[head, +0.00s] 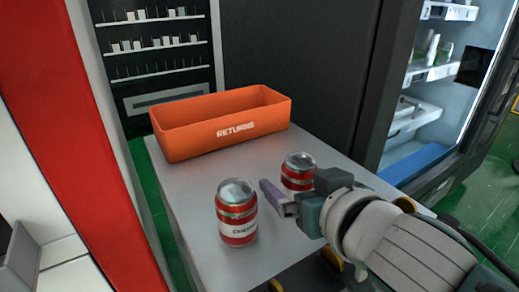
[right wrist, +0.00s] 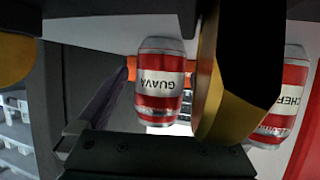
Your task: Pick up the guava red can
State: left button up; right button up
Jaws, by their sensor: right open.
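The guava can (head: 298,168), red with a white band and silver top, stands upright on the grey table. It also shows in the right wrist view (right wrist: 160,85), upside down in the picture, with its GUAVA label readable. My right gripper (head: 292,192) is open, close to the guava can on its near side. In the right wrist view the guava can shows in the gap between the spread fingers; I cannot tell whether either finger touches it. The gripper hides the can's lower part in the head view. My left gripper is not in view.
A similar red can labelled as cherry (head: 237,215) stands nearer, left of the right gripper; it also shows in the right wrist view (right wrist: 285,100). An orange RETURNS bin (head: 195,144) sits at the table's back. The grey table (head: 185,200) is clear at left.

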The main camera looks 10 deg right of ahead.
grip_shut()
dwell(0.8)
